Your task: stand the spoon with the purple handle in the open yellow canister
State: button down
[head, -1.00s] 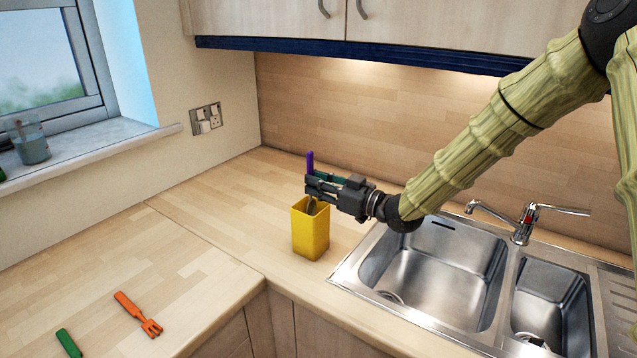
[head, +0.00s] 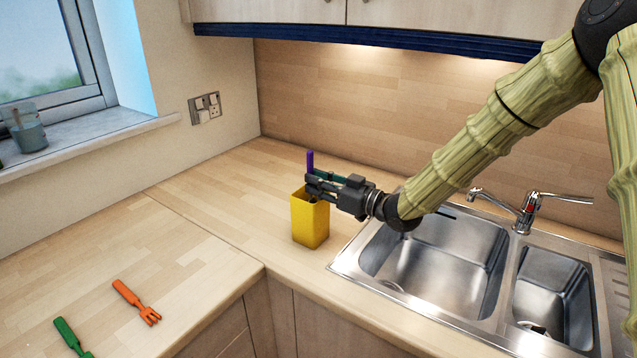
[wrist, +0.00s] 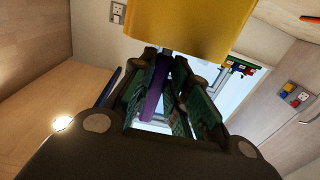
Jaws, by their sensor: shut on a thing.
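The yellow canister (head: 310,222) stands upright on the counter, left of the sink. My gripper (head: 313,186) is at the canister's mouth, shut on the spoon with the purple handle (head: 310,160). The handle points up above the fingers. The spoon's lower end is hidden, in line with the canister's opening. In the wrist view the purple handle (wrist: 155,88) lies between the green finger pads, and the yellow canister (wrist: 195,28) is close beyond them. I cannot tell whether the spoon touches the canister's bottom.
An orange fork (head: 136,302) and a green-handled utensil (head: 72,338) lie on the left counter. The steel sink (head: 440,255) with its tap (head: 528,210) is right of the canister. The counter (head: 215,195) behind and left of the canister is clear.

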jog(key=c, duration=1.3)
grip_release()
jog(key=v, duration=1.2)
jog(key=shift+s, duration=0.1)
